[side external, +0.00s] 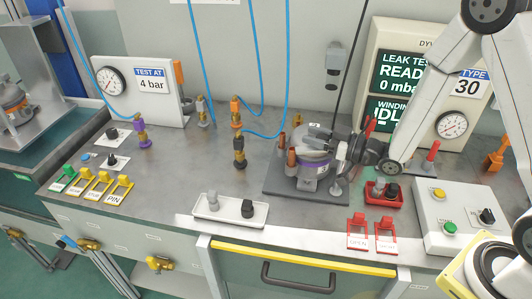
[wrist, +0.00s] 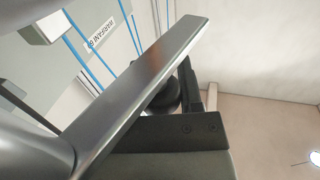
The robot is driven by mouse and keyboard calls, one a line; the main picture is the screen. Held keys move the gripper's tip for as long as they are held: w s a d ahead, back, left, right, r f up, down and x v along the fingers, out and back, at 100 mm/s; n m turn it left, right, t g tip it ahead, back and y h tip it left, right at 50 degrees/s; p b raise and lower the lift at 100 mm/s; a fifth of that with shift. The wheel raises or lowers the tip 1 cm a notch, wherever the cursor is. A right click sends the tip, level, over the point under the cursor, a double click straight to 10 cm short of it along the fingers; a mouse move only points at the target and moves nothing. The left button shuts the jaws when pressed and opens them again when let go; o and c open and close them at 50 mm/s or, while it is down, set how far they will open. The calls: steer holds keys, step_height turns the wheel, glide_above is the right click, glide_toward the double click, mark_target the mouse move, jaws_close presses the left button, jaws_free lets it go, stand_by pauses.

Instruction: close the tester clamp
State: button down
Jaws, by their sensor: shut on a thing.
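The compressor (side external: 312,158), a grey can with copper-coloured stubs, sits upright on a dark base plate (side external: 290,192) in the middle of the bench. My gripper (side external: 352,152) is low at the right side of the compressor, with its dark jaws by the tester clamp. The clamp's red handle (side external: 370,127) stands up next to the jaws. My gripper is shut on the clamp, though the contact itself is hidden. In the wrist view a grey bar crosses the frame, and a dark round part (wrist: 166,97) shows partly behind it.
A second red handle (side external: 432,152) stands to the right. The red tray (side external: 384,198), two red tags (side external: 371,234) and button box (side external: 448,222) are at the front right. The white tray (side external: 229,209) lies front left. Blue hoses (side external: 288,60) hang behind. The tester panel reads READY and IDLE.

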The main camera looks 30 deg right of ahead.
steer(key=m+h, duration=0.1)
steer(key=w+d+m+t+h, duration=0.1)
steer(key=h, duration=0.1)
steer(key=m+h, duration=0.1)
steer(key=shift+w+d+t+h, duration=0.2)
steer(key=shift+w+t+h, duration=0.1)
steer(key=shift+t+h, duration=0.1)
steer(key=m+h, duration=0.1)
steer(key=h, duration=0.1)
steer(key=w+d+m+h, duration=0.1)
steer(key=h, duration=0.1)
steer(key=d+m+h, duration=0.1)
steer(key=m, duration=0.1)
steer(key=shift+w+d+h, duration=0.15)
steer(key=shift+h, duration=0.25)
steer(key=m+h, duration=0.1)
steer(key=d+m+h, duration=0.1)
steer(key=h, duration=0.1)
steer(key=d+m+g+h, duration=0.1)
steer(key=h, duration=0.1)
steer(key=shift+w+d, duration=0.1)
steer(key=shift+w, duration=0.15)
steer(key=shift+d+m+g+h, duration=0.4)
steer(key=shift+m+h, duration=0.25)
steer(key=shift+h, duration=0.15)
steer(key=shift+d+m+g+h, duration=0.4)
steer(key=shift+m+h, duration=0.25)
steer(key=shift+h, duration=0.15)
steer(key=shift+d, duration=0.1)
